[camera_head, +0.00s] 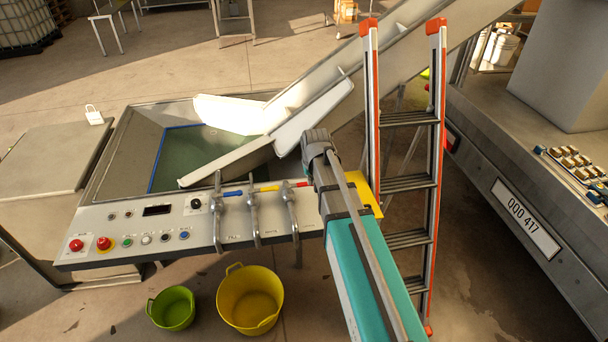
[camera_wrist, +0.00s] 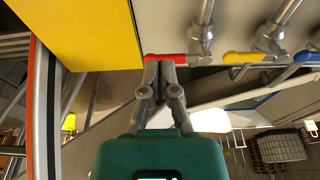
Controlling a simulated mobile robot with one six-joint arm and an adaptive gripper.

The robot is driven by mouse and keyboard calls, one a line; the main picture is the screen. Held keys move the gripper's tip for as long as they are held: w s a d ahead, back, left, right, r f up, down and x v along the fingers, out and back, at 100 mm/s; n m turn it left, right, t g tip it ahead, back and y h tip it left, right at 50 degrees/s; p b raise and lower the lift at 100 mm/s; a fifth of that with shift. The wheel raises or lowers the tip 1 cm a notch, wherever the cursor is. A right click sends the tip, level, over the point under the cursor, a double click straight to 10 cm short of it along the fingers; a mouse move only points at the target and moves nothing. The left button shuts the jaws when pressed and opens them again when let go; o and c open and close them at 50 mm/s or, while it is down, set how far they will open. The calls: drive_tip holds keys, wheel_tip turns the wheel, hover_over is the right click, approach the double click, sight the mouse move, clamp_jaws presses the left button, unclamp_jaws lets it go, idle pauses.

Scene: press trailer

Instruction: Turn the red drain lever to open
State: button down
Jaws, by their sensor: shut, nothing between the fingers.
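The red drain lever (camera_head: 301,184) sits on the rightmost of three metal taps on the sloped control panel (camera_head: 130,222). In the wrist view the red lever (camera_wrist: 166,58) lies level across the picture, left of its tap's pipe (camera_wrist: 201,40). My gripper (camera_wrist: 160,64) is shut and empty. Its fingertips are at the lever's lower edge in that view, seeming to touch it or very close to it; a small gap cannot be ruled out. In the head view my arm reaches up beside the panel's right end, and the fingers are hidden.
A yellow lever (camera_head: 268,189) and a blue lever (camera_head: 233,194) are on the neighbouring taps. A yellow plate (camera_wrist: 85,30) and an orange-edged ladder (camera_head: 408,182) stand close on the red lever's outer side. Yellow (camera_head: 250,302) and green (camera_head: 172,309) tubs are on the floor below.

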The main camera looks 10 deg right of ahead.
wheel_tip(320, 180, up, 2)
drive_tip(key=t+p, duration=0.1)
hover_over(299, 185)
drive_tip(key=w+d, duration=0.3)
drive_tip(key=shift+w, duration=0.1)
drive_tip(key=shift+f, duration=0.1)
drive_tip(key=b+x, duration=0.9)
drive_tip(key=x, duration=0.1)
drive_tip(key=shift+w+b, duration=0.1)
drive_tip(key=shift+b, duration=0.2)
drive_tip(key=shift+s+r, duration=0.2)
drive_tip(key=shift+s, duration=1.85)
drive_tip(key=shift+a, duration=0.15)
drive_tip(key=shift+d, duration=0.2)
drive_tip(key=shift+d, duration=0.2)
drive_tip(key=shift+s+m, duration=0.1)
drive_tip(key=shift+m, duration=0.2)
